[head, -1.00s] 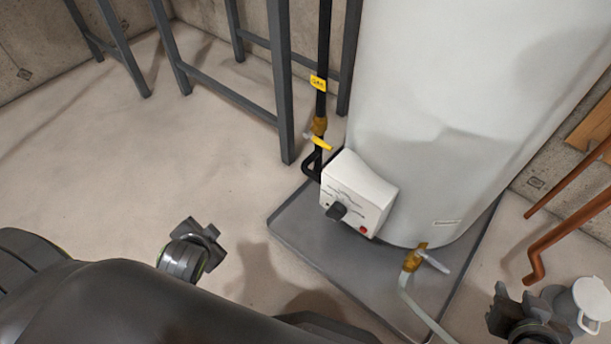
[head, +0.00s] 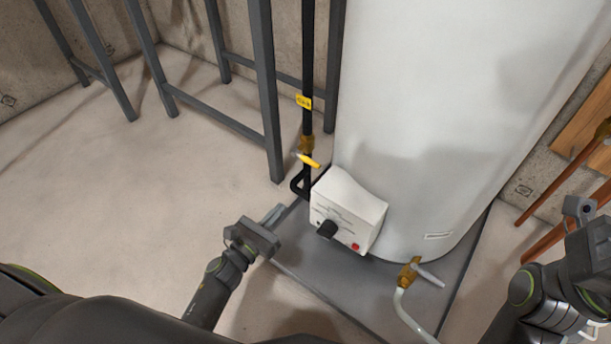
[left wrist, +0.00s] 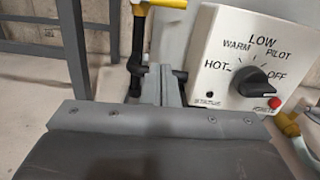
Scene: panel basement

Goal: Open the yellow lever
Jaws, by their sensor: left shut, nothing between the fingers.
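The yellow lever (head: 308,160) sits on a brass valve on the black gas pipe, left of the water heater. It slants down to the right across the pipe. Part of the yellow lever (left wrist: 158,3) is cut off at the top of the left wrist view. My left gripper (head: 273,214) is shut and empty, below and left of the lever and apart from it. Its fingers (left wrist: 166,84) also show in the left wrist view, in front of the black pipe bend. My right gripper (head: 578,208) is at the right edge; its jaw opening is unclear.
The white control box (head: 347,209) with a black knob is just right of the pipe. The large heater tank (head: 430,120) stands on a grey tray (head: 300,248). Grey metal legs (head: 265,90) stand left of the pipe. A drain valve (head: 409,273) with a hose is low on the tank.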

